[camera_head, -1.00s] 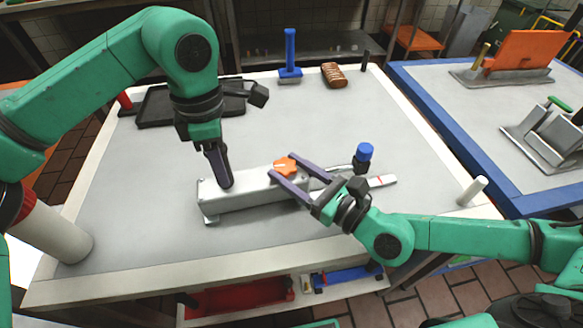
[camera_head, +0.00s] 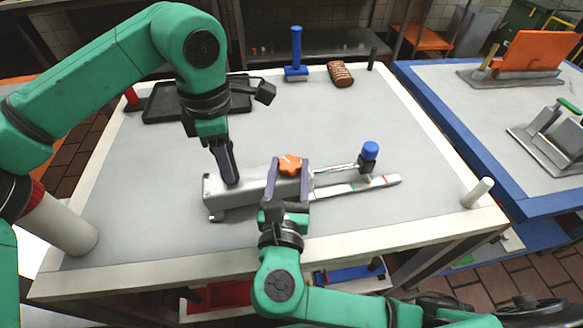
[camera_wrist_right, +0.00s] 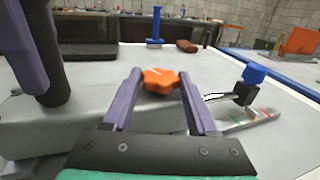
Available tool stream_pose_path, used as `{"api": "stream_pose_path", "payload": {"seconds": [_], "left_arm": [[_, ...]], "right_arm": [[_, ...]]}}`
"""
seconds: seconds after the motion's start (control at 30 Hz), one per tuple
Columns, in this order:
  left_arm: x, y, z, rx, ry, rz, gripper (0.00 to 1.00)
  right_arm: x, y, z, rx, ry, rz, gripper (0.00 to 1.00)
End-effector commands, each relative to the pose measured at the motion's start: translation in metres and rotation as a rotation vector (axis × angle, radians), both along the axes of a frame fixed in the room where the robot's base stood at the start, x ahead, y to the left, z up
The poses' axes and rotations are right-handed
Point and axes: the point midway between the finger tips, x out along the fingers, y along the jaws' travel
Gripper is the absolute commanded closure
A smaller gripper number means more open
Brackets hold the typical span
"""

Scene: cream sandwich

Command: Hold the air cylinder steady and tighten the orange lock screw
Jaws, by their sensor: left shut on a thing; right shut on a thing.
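The air cylinder is a long grey metal body (camera_head: 245,196) lying on the light grey table. My left gripper (camera_head: 230,180) comes down on its left part from above and is shut on it. The orange lock screw (camera_head: 290,164) is a lobed knob on top of the cylinder's right end. My right gripper (camera_head: 288,172) reaches from the front with its two fingers on either side of the screw, shut on it. The right wrist view shows the orange screw (camera_wrist_right: 160,80) between the fingertips (camera_wrist_right: 158,80). A thin rod with a blue knob (camera_head: 370,150) extends to the right.
A flat scale strip with coloured marks (camera_head: 385,181) lies beside the rod. A black tray (camera_head: 170,105), a blue-handled scraper (camera_head: 296,70) and a brown loaf (camera_head: 340,74) are at the back. A white post (camera_head: 478,192) stands at the right edge. The table's middle back is clear.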

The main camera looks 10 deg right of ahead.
Motion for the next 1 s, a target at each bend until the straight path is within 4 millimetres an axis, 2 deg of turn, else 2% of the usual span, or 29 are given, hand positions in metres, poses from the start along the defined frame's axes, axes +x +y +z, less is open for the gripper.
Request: {"api": "stream_pose_path", "payload": {"seconds": [0.4, 0.93, 0.97, 1.0], "left_arm": [[-0.0011, -0.0005, -0.0008, 0.0, 0.004, -0.004, 1.0], [-0.0014, -0.0006, -0.0009, 0.0, 0.005, -0.005, 1.0], [-0.0014, -0.0006, -0.0009, 0.0, 0.005, -0.005, 1.0], [-0.0015, -0.0006, -0.001, 0.0, 0.005, -0.005, 1.0]], "right_arm": [[0.0015, 0.0035, 0.0006, 0.003, -0.002, -0.202, 0.97], [0.0013, 0.0039, 0.0007, 0.0, -0.002, -0.227, 0.97], [0.0013, 0.0039, 0.0007, 0.0, -0.002, -0.226, 0.34], [0.0013, 0.0039, 0.0006, 0.0, -0.002, -0.226, 0.19]]}}
